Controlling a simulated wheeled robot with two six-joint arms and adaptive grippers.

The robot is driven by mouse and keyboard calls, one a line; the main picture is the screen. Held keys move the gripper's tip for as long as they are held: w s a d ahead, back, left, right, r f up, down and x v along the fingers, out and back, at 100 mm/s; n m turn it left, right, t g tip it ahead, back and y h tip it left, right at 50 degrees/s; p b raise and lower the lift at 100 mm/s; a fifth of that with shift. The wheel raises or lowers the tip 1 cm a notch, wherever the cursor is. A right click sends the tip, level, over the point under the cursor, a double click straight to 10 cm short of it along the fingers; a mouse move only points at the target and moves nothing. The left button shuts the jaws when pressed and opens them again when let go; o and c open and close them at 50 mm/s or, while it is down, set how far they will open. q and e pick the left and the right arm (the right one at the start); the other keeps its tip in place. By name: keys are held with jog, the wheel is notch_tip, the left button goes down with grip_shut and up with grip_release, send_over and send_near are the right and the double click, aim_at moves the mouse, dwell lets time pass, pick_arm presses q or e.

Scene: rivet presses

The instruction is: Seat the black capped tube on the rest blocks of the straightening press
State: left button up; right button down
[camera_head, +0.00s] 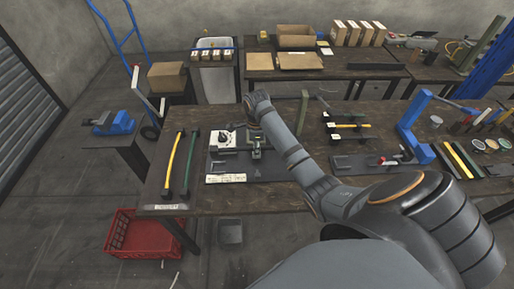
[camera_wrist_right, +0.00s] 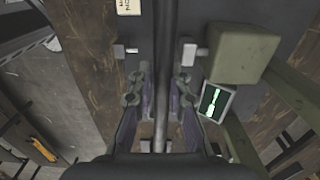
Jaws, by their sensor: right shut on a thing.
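My right gripper (camera_wrist_right: 160,92) is shut on the black capped tube (camera_wrist_right: 162,30), which runs straight up the wrist view between its two fingers. In the head view my right arm reaches over the table, and the tube cannot be made out there. An olive-green block (camera_wrist_right: 240,57), apparently part of the straightening press, stands right of the tube in the wrist view. Small pale metal pieces show either side of the tube; whether it touches rest blocks below I cannot tell. My left gripper is out of view.
A yellow tube (camera_head: 174,160) and a dark tube (camera_head: 191,160) lie at the table's left end. A white box (camera_head: 222,139) stands beside the green parts. A rack with tubes (camera_head: 350,126) and a blue press (camera_head: 412,125) stand to the right.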

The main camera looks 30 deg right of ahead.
jog(key=shift+r+p, duration=0.3)
jog(key=shift+p, duration=0.2)
jog(key=b, duration=0.2)
send_over(257, 167)
notch_tip(257, 167, down, 6)
jog(key=shift+a+f, duration=0.1)
jog(key=shift+f, duration=0.9)
jog(key=shift+f, duration=0.65)
jog(key=c, duration=1.2)
grip_release()
jog(key=shift+r, duration=0.1)
